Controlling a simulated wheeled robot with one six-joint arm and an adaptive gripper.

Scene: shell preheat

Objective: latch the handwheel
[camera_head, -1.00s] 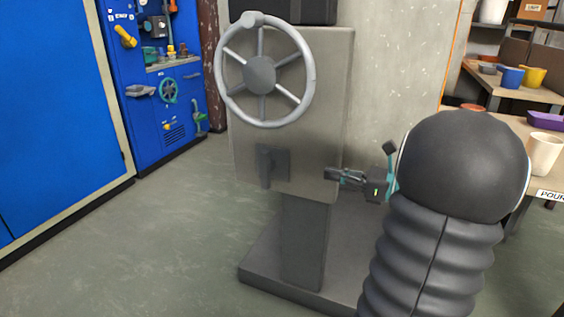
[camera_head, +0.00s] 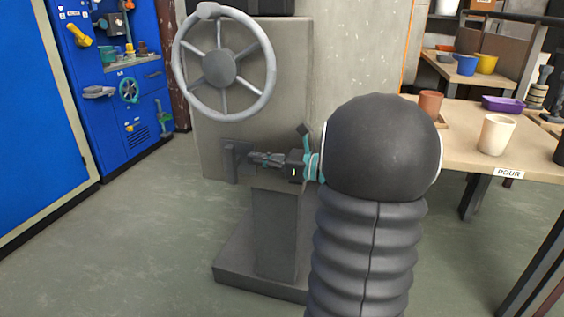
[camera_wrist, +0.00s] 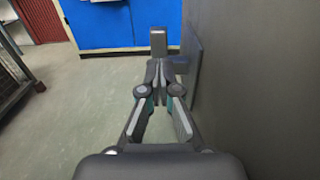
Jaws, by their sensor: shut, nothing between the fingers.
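The grey handwheel (camera_head: 224,68) has several spokes and a knob at its top. It is mounted on the front of a grey metal housing (camera_head: 291,100). Below it, a dark latch lever (camera_head: 231,164) stands out from a plate on the housing, roughly upright. My gripper (camera_head: 251,158) is shut and empty, just to the right of the lever and below the wheel. In the wrist view my gripper's fingertips (camera_wrist: 160,66) point at the lever (camera_wrist: 158,42), which lies straight ahead. I cannot tell whether they touch.
The housing wall runs close along the right side of the wrist view. A wooden table (camera_head: 455,145) with a cream cup (camera_head: 496,134) and a terracotta cup (camera_head: 430,103) stands to the right. Blue cabinets (camera_head: 60,90) stand at the left, with open floor before them.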

